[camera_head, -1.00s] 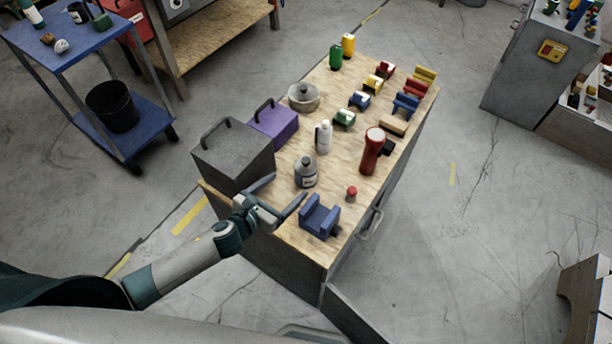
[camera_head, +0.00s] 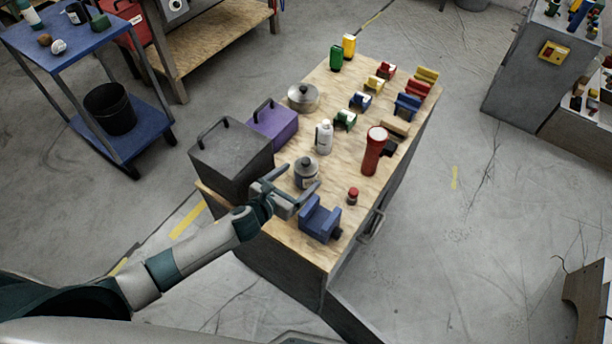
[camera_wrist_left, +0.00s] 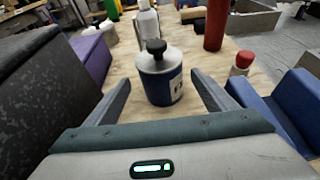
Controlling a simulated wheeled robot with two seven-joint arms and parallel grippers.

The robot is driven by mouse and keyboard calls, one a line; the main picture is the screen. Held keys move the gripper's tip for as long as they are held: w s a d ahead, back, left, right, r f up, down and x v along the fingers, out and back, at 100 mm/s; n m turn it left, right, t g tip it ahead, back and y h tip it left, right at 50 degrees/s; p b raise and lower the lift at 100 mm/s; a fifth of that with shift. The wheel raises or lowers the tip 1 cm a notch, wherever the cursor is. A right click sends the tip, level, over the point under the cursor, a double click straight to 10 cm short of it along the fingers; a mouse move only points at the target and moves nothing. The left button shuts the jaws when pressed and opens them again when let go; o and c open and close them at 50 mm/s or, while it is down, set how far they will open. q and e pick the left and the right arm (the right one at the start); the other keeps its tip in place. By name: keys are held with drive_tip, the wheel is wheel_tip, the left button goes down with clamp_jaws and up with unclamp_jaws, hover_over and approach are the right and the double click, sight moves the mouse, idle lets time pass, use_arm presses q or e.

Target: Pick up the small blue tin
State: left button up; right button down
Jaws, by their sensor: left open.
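The small blue tin (camera_head: 307,174) stands upright on the wooden table top (camera_head: 279,239). It has a dark blue body, a grey shoulder and a black cap, with a pale label on one side. In the left wrist view the tin (camera_wrist_left: 159,80) stands ahead, between the lines of the two fingers. My left gripper (camera_head: 297,184) is open at the tin's near side, its fingers reaching on either side of it. In the wrist view the open left gripper (camera_wrist_left: 158,97) shows a gap between each finger and the tin. My right gripper is not in view.
A dark grey box (camera_head: 231,158) stands close left of the gripper, with a purple box (camera_head: 273,125) behind it. A blue block-like holder (camera_head: 319,219) and a small red-capped jar (camera_head: 352,195) stand close right. A white bottle (camera_head: 324,137) and red flashlight (camera_head: 374,151) stand beyond.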

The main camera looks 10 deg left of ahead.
sight(304, 166)
use_arm(q)
drive_tip(key=b+x, duration=0.2)
drive_tip(key=x, duration=0.1)
drive_tip(key=shift+d+f, duration=0.15)
drive_tip(key=shift+f, duration=0.2)
drive_tip(key=shift+w+d, duration=0.25)
drive_tip(key=shift+w, duration=0.35)
drive_tip(key=shift+c, duration=0.4)
drive_tip(key=c, duration=1.3)
drive_tip(key=shift+c, duration=0.2)
drive_tip(key=shift+r, duration=0.8)
wheel_tip(304, 166, up, 3)
drive_tip(key=shift+f+b, duration=0.25)
drive_tip(key=shift+b, duration=0.05)
drive_tip(key=s+d+r+b, duration=0.1)
drive_tip(key=s+d+r, duration=0.3)
drive_tip(key=d+r, duration=0.3)
drive_tip(key=d, duration=0.4)
drive_tip(key=shift+b, duration=0.3)
